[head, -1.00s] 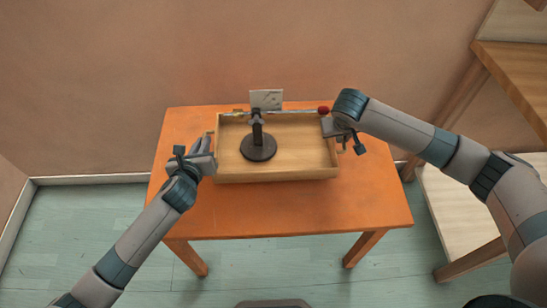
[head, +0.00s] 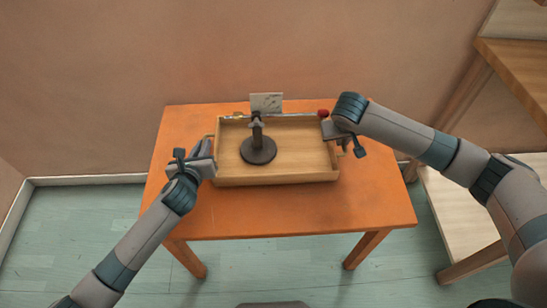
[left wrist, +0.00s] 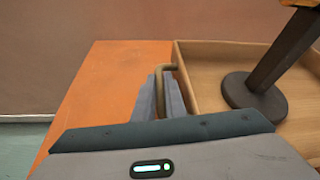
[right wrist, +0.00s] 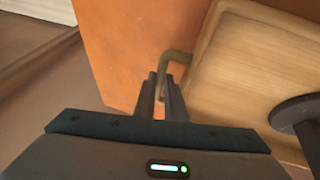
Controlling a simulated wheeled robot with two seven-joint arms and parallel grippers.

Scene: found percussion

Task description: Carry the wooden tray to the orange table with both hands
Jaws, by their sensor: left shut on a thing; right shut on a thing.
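The wooden tray (head: 285,180) is a shallow light-wood box with a bent metal handle at each end. In the head view it appears over the back middle of the orange table (head: 290,215), looking about level; I cannot tell whether it touches the top. A dark stand (head: 258,150) with a round base is upright in it. My left gripper (head: 208,155) is shut on the left handle (left wrist: 160,92). My right gripper (head: 342,140) is shut on the right handle (right wrist: 172,62). The fingers partly hide both handles.
A thin rod with a red end (head: 323,112) and a small pale plate (head: 266,102) show at the tray's back. The wall (head: 250,50) is close behind the table. Wooden furniture (head: 515,70) stands at the right. The table's front strip is bare.

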